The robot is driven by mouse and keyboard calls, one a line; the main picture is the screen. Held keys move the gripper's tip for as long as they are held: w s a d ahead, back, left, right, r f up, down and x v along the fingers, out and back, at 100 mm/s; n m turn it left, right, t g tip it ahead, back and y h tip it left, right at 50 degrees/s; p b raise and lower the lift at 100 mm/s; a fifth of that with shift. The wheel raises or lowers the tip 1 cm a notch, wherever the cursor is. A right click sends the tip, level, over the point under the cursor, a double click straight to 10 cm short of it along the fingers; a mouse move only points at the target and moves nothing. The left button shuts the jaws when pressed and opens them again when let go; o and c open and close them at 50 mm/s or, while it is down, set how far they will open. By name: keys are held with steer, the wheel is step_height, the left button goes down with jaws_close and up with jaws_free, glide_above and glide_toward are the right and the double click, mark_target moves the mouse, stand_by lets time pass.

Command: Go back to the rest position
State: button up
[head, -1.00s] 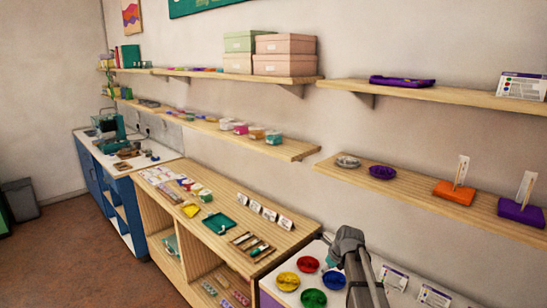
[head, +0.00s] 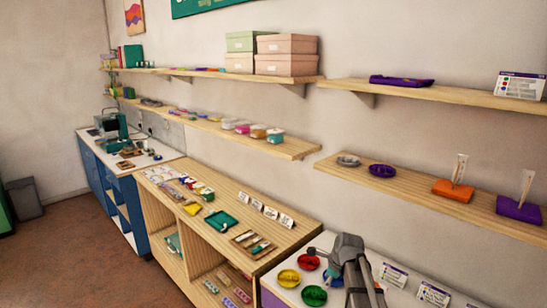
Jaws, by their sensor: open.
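My gripper (head: 336,275) shows at the bottom of the head view, at the end of my grey arm. It is above the white counter, close to the colored bowls and partly over the blue one. Its fingers are small and hard to make out, and I see nothing held in it. A yellow bowl (head: 288,278), a red bowl (head: 308,262) and a green bowl (head: 314,296) stand left of it.
A wooden counter (head: 225,200) with a teal tray (head: 220,221) and small cards lies to the left. Wall shelves (head: 430,195) hold an orange stand (head: 453,190) and a purple stand (head: 519,209). Floor (head: 90,260) is clear at lower left.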

steer(key=s+a+f+n+g+h, duration=0.1)
steer(key=s+n+g+h, duration=0.1)
steer(key=s+n, duration=1.7)
steer(key=n, duration=0.3)
steer(key=shift+g+h, duration=0.3)
steer(key=shift+a, duration=0.15)
